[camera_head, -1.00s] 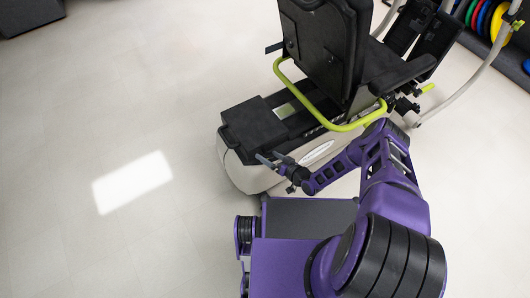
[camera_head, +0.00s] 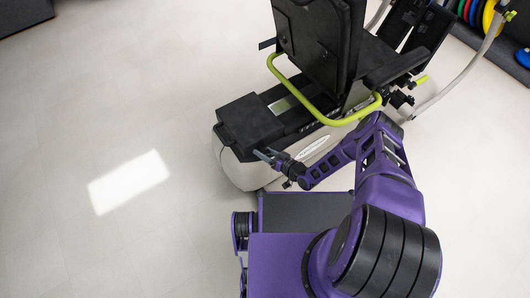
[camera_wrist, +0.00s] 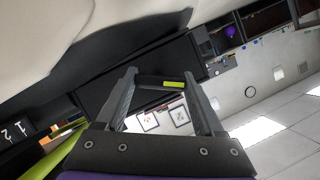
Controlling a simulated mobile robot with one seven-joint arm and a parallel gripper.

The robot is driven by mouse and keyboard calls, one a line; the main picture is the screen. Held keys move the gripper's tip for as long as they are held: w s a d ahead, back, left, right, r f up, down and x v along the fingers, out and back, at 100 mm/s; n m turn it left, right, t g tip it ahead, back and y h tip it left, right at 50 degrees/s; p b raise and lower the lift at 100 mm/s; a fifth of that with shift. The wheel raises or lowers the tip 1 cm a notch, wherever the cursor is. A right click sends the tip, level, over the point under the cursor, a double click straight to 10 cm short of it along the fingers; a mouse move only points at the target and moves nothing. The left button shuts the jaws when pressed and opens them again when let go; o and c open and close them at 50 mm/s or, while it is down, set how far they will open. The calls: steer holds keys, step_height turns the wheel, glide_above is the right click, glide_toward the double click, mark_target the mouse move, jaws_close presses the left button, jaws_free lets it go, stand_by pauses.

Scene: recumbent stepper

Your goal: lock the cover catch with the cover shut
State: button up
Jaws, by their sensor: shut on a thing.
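The black cover (camera_head: 248,122) is a box-like lid on the rear of the stepper's pale body (camera_head: 238,172). It looks down and level, but whether it is fully shut cannot be told. My gripper (camera_head: 264,154) is at the cover's near right edge in the head view. In the wrist view my gripper (camera_wrist: 165,82) is shut with its fingers apart, on a dark bar with a yellow-green mark (camera_wrist: 173,84). The bar spans between the fingertips. It may be the catch, but its shape and position are not clear.
The seat back (camera_head: 318,45) and a yellow-green tube handle (camera_head: 325,118) stand close behind and right of the cover. Colored plates on a rack (camera_head: 488,18) are at the far right. The floor (camera_head: 95,110) at left is clear.

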steer(key=shift+m, duration=0.3)
steer(key=shift+f+m+y, duration=0.1)
steer(key=shift+m+y, duration=0.8)
steer(key=shift+m, duration=0.3)
steer(key=shift+m+g+y, duration=0.3)
steer(key=shift+m+y, duration=0.3)
steer(key=shift+m, duration=0.6)
steer(key=o, duration=1.4)
steer(key=shift+d, duration=0.15)
